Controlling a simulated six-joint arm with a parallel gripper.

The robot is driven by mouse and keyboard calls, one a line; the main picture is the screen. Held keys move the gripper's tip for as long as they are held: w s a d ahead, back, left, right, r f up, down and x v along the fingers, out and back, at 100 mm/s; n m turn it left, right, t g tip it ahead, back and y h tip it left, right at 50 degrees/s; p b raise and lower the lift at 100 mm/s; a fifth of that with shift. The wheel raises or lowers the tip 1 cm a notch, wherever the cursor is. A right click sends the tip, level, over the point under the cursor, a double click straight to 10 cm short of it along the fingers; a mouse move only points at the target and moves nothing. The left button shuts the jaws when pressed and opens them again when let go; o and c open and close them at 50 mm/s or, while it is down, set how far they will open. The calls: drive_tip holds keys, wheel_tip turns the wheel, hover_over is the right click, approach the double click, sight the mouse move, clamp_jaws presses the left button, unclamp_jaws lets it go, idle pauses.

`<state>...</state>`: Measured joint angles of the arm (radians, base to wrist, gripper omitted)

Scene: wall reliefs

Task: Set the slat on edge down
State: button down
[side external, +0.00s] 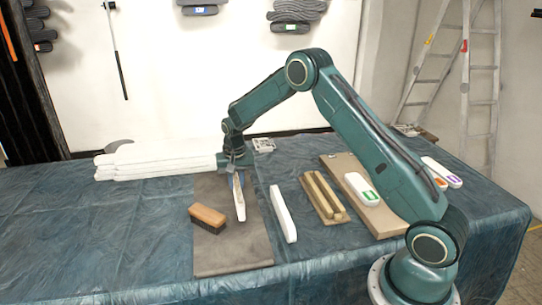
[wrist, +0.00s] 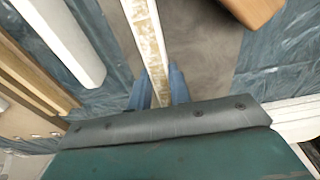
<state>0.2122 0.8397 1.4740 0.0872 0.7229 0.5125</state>
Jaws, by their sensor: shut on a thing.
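My gripper (side external: 237,180) is over the grey-brown mat (side external: 235,255), its blue fingers closed on one end of a narrow pale slat (side external: 240,203). In the wrist view the slat (wrist: 147,42) runs away from between the fingers (wrist: 160,88), narrow face up, with worn yellowish patches along that face. It stands on edge over the mat (wrist: 200,55). I cannot tell whether its lower edge touches the mat.
A wooden brush (side external: 207,216) lies left of the slat on the mat. A white bar (side external: 283,214) lies to the right on the blue cloth. Beyond it are wooden strips (side external: 322,196) and a board (side external: 385,218). White stacked panels (side external: 150,162) lie behind. The mat's front is clear.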

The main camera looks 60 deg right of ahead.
sight(237, 186)
drive_tip(key=shift+f, duration=2)
drive_tip(key=shift+f, duration=0.15)
drive_tip(key=c, duration=1.3)
unclamp_jaws()
drive_tip(key=r, duration=0.7)
drive_tip(key=s+a+r, duration=0.1)
drive_tip(key=r, duration=0.3)
drive_tip(key=shift+r, duration=0.65)
drive_tip(key=shift+a, duration=0.1)
